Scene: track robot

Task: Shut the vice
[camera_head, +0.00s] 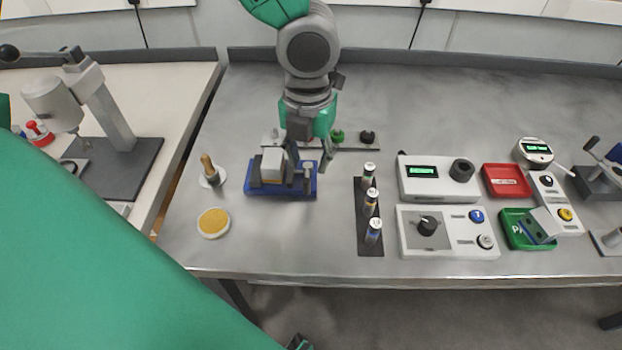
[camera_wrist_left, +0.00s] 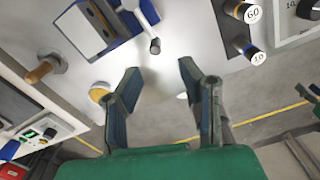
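The small vice has a blue base (camera_head: 283,192) and dark jaws. A pale block (camera_head: 272,163) sits between the jaws; I cannot tell whether both touch it. The vice's grey handle (camera_head: 308,180) is at its right end and also shows in the left wrist view (camera_wrist_left: 146,22), with the block (camera_wrist_left: 86,28) beside it. My left gripper (camera_head: 309,162) is over the vice's right end, partly hiding it. In the left wrist view its two fingers (camera_wrist_left: 158,72) are spread with nothing between them. A dark piece at the bottom edge of the head view seems to be my right gripper (camera_head: 300,343), mostly cut off.
A wooden-handled tool (camera_head: 210,170) and a round yellow dish (camera_head: 213,222) stand left of the vice. The table between vice and front edge is clear.

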